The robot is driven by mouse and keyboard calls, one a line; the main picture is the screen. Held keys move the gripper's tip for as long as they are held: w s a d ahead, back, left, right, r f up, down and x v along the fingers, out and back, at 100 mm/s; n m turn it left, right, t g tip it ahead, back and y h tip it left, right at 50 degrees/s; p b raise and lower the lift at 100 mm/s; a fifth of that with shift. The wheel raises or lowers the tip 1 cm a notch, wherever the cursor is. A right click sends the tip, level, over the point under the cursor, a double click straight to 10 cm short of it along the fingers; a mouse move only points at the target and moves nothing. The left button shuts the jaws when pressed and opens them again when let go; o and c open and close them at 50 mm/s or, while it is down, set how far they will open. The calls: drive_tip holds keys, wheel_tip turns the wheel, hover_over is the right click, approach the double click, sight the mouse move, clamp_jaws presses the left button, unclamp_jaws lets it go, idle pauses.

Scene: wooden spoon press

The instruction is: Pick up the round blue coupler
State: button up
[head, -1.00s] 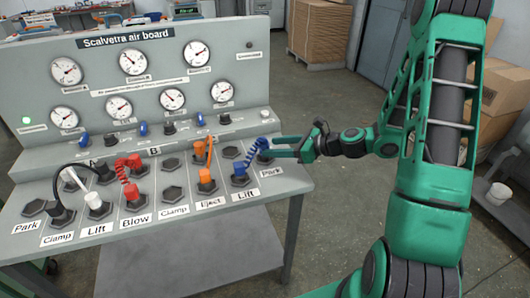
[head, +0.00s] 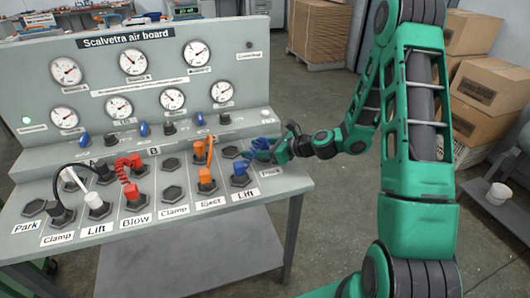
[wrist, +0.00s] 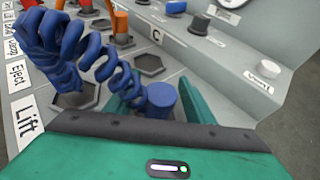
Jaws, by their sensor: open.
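The round blue coupler (wrist: 161,101) is a short upright cylinder at one end of a coiled blue hose (wrist: 75,50), at the right end of the board. In the head view my gripper (head: 266,152) partly covers it. In the wrist view my gripper (wrist: 156,94) is open, with one green finger on each side of the coupler. I cannot tell whether either finger touches it. The hose's other end (head: 240,181) sits at the Lift socket. The socket under the round coupler is hidden.
The sloped air board (head: 235,225) holds several sockets. An orange hose (head: 206,160), a red hose (head: 125,175) and a black hose (head: 62,180) stand left of the blue one. Gauges and knobs line the panel behind. Open floor lies right of the board.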

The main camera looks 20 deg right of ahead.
drive_tip(key=c, duration=1.2)
drive_tip(key=shift+r, duration=0.1)
